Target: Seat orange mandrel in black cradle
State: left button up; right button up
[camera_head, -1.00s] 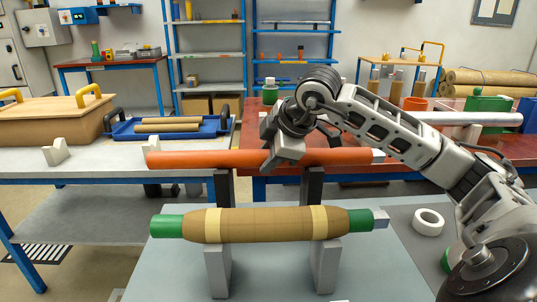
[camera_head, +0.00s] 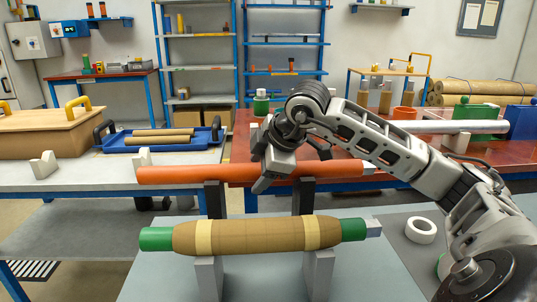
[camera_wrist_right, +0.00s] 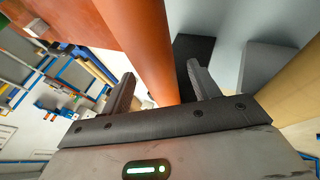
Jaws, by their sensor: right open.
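The orange mandrel (camera_head: 190,174) lies level across the tops of the two black cradle posts, the left one (camera_head: 214,199) and the right one (camera_head: 303,197). How deep it sits in them is hard to tell. My right gripper (camera_head: 290,167) is open over the mandrel, nearer the right post, with one dark finger in front of it. In the right wrist view the mandrel (camera_wrist_right: 150,50) runs between the spread fingers (camera_wrist_right: 162,90), with gaps visible. A black post (camera_wrist_right: 192,52) shows beside it. My left gripper is not in view.
A brown wrapped roll with green ends (camera_head: 265,235) rests on grey posts (camera_head: 208,279) in front of the mandrel. A white tape ring (camera_head: 421,230) lies at the right. A blue tray (camera_head: 160,144) and wooden box (camera_head: 45,135) stand at the back left.

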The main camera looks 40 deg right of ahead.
jog(key=v, duration=1.6)
jog(key=shift+r, duration=0.25)
